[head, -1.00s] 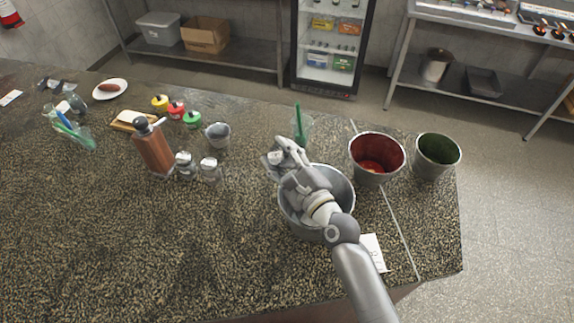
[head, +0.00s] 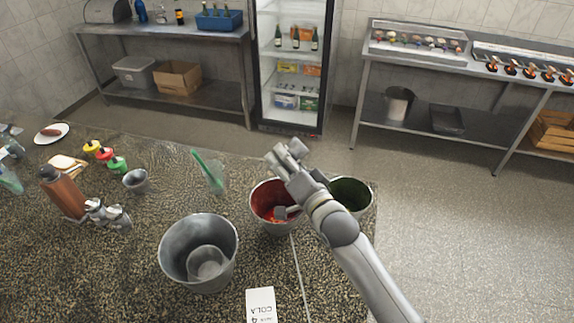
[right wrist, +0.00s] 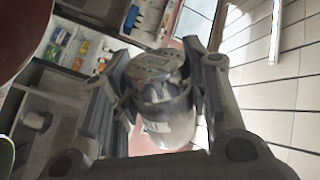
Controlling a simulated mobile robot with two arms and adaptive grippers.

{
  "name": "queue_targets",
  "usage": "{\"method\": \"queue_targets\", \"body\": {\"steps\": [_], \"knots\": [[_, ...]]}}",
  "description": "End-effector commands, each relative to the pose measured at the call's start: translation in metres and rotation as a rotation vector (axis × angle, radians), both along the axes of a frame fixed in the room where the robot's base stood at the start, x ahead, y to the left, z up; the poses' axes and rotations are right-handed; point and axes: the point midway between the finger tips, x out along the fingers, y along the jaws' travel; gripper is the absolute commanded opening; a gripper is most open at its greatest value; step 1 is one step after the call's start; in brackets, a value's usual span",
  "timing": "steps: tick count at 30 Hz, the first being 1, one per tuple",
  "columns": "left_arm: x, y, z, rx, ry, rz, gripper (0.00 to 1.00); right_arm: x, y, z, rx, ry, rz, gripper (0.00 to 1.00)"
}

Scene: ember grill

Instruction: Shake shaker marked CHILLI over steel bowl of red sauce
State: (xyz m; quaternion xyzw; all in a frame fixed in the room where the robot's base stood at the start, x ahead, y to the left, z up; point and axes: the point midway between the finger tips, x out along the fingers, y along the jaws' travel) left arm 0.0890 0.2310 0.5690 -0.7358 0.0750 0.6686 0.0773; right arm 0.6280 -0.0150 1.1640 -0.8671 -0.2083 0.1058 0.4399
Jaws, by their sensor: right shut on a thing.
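My right gripper (head: 286,156) is shut on a shaker (right wrist: 165,110), which fills the space between its fingers in the right wrist view. The shaker has a perforated metal lid and a pale label too small to read. In the head view the gripper is raised near the rear of the steel bowl of red sauce (head: 262,214); whether it is directly over it I cannot tell. My arm hides the bowl's right side. The shaker's tilt is unclear. My left gripper is out of view.
A bowl with green contents (head: 350,192) stands right of the red one, partly hidden. A larger steel bowl (head: 177,250) holds a smaller one. A card (head: 261,305) lies in front.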

Motion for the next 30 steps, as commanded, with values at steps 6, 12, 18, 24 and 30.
{"method": "queue_targets", "body": {"steps": [6,12,18,24,30], "knots": [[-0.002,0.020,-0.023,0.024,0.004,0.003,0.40,0.000,0.000,-0.024,0.001,0.000,0.001,0.25],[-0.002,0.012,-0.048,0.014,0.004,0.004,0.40,0.000,0.000,-0.049,0.001,0.000,0.001,0.25],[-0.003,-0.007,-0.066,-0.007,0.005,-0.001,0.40,0.000,0.000,-0.068,0.004,-0.001,0.000,0.25],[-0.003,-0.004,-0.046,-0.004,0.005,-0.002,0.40,0.000,0.000,-0.047,0.004,-0.002,0.000,0.25],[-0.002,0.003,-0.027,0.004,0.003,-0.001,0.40,0.000,0.000,-0.028,0.005,0.000,0.000,0.25]]}}
